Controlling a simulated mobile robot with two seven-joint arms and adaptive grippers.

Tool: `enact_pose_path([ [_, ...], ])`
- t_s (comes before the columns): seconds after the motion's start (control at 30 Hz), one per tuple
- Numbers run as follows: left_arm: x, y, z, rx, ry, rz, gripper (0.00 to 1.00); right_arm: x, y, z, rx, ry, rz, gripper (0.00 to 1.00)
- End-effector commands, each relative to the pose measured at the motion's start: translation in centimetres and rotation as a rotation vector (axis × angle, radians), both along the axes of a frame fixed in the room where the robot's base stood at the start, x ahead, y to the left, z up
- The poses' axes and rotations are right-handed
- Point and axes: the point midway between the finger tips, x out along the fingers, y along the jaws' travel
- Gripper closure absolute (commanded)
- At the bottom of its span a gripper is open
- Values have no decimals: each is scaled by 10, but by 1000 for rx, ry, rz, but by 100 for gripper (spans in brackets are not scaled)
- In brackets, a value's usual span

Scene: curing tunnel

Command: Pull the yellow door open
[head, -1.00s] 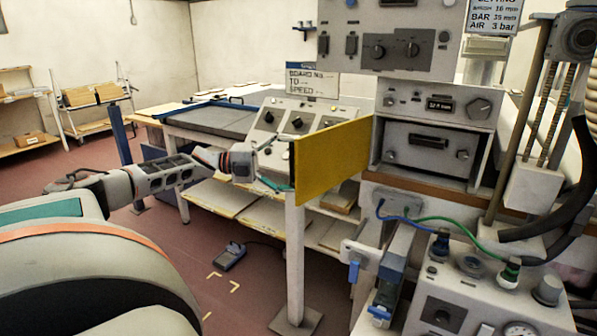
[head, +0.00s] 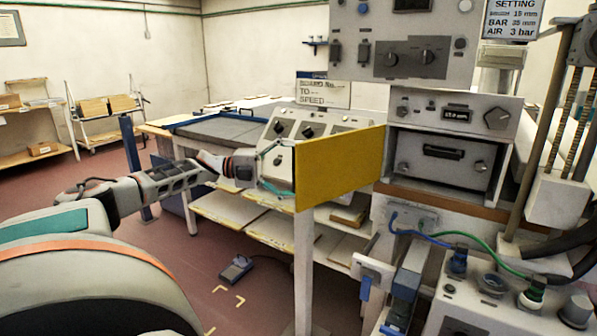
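The yellow door (head: 342,168) is a flat panel standing out from the grey cabinet on the right. Its right edge is beside the cabinet's open compartment (head: 447,160), and its free edge points left. My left gripper (head: 284,168) is at this free edge, with its thin fingers spread apart, one higher and one lower. The fingertips are close to the edge or partly behind it; I cannot tell whether they touch. Nothing shows held between them. My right gripper is not in view.
A grey post (head: 304,270) stands below the door's free edge. A control panel (head: 308,125) and a workbench (head: 225,130) are behind the gripper. A pneumatic unit (head: 470,285) with hoses is at lower right. A foot pedal (head: 236,268) lies on otherwise open floor.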

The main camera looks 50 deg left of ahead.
Motion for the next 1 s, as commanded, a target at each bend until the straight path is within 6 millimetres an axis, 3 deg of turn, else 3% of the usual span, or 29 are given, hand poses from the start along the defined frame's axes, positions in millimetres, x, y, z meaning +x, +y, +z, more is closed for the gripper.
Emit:
enact_pose_path([
  [0.03,2,8,8,5,-11,19,0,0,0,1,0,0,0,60],
  [0.43,-2,8,2,4,-2,12,0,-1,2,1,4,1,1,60],
  [1.0,-32,38,1,4,-2,13,0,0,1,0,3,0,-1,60],
])
